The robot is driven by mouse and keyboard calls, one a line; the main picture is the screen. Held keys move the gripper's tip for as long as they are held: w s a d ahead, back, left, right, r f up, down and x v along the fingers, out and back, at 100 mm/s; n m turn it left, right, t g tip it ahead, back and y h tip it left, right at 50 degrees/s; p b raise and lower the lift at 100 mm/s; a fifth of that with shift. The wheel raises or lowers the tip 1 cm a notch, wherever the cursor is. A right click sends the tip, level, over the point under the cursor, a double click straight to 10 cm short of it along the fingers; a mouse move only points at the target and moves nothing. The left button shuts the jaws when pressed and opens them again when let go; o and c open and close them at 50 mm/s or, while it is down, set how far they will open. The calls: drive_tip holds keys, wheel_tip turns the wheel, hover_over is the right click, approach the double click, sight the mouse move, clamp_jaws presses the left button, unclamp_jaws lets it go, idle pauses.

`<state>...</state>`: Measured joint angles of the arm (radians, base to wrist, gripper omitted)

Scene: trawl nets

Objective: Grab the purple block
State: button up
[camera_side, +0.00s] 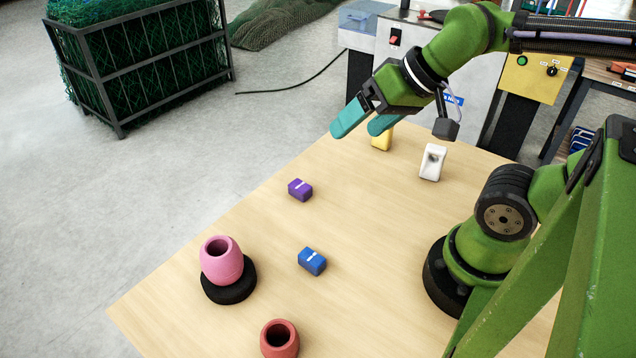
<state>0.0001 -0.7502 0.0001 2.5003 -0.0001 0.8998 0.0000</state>
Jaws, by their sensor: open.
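The purple block (300,190) lies on the wooden table, left of the table's middle, with a pale mark on its top. My gripper (362,124) has teal fingers and is open and empty. It hangs above the table's far part, up and to the right of the purple block in the picture, clear of it. Nothing hides the purple block.
A blue block (312,261) lies nearer. A pink pot (221,260) stands on a black disc (230,291); a red pot (279,339) is at the front. A yellow block (382,139) and white object (432,162) stand at the back of the table (380,220).

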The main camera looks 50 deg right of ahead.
drive_tip(key=shift+c, duration=0.4)
drive_tip(key=shift+c, duration=1.1)
drive_tip(key=n+g+h, duration=0.2)
drive_tip(key=n+g, duration=0.1)
drive_tip(key=g, duration=0.3)
approach(300, 185)
drive_tip(key=f, duration=0.3)
drive_tip(key=shift+s+f, duration=0.4)
drive_tip(key=shift+t, duration=0.3)
drive_tip(key=shift+w+f, duration=0.25)
drive_tip(key=shift+f, duration=0.65)
drive_tip(key=shift+w+f, duration=0.3)
drive_tip(key=shift+f, duration=0.6)
drive_tip(key=shift+w+f, duration=0.25)
drive_tip(key=shift+f, duration=0.6)
